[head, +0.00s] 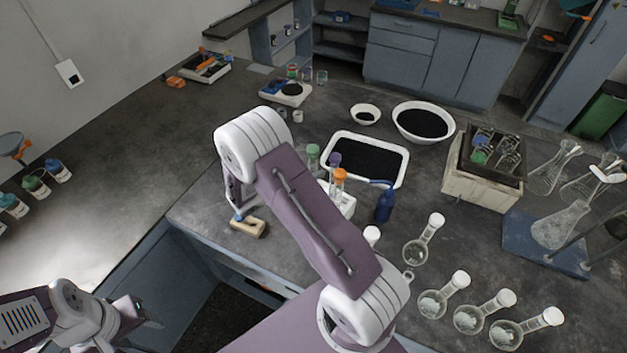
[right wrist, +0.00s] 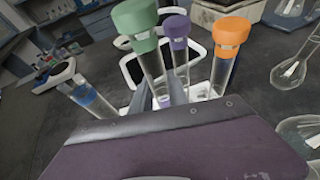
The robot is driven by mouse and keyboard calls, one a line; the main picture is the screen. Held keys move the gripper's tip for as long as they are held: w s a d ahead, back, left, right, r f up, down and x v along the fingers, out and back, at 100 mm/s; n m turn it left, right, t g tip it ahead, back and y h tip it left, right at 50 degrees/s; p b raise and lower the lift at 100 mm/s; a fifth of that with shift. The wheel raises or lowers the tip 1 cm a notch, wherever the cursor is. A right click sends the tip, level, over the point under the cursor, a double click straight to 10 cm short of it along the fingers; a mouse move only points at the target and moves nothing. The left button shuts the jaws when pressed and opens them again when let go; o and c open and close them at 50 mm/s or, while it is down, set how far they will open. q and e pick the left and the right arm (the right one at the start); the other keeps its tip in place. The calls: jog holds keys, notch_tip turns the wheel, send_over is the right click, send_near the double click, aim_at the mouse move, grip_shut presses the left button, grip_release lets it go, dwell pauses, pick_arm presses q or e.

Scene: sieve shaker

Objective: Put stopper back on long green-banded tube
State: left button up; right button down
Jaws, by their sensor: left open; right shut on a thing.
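A long clear tube with a green stopper on its top (right wrist: 135,16) stands close in the right wrist view. It has a pale green band under the stopper, and the stopper also shows in the head view (head: 312,149). My right gripper (right wrist: 160,100) is shut on this tube, low on its glass; in the head view my own arm hides the gripper. Whether the stopper is fully seated cannot be told. A purple-stoppered tube (right wrist: 177,45) and an orange-stoppered tube (right wrist: 224,60) stand beside it, near a white rack (head: 347,206). My left gripper (head: 135,312) is open and empty at lower left.
A blue-banded tube (right wrist: 88,97) is at the left of the wrist view. A tan block (head: 247,229) lies near the bench edge.

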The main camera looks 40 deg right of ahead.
notch_tip(320, 180, down, 4)
jog(key=shift+r, duration=0.15)
jog(key=c, duration=1.3)
grip_release()
jog(key=b+v, duration=0.1)
jog(key=v, duration=1.1)
jog(key=shift+r, duration=0.1)
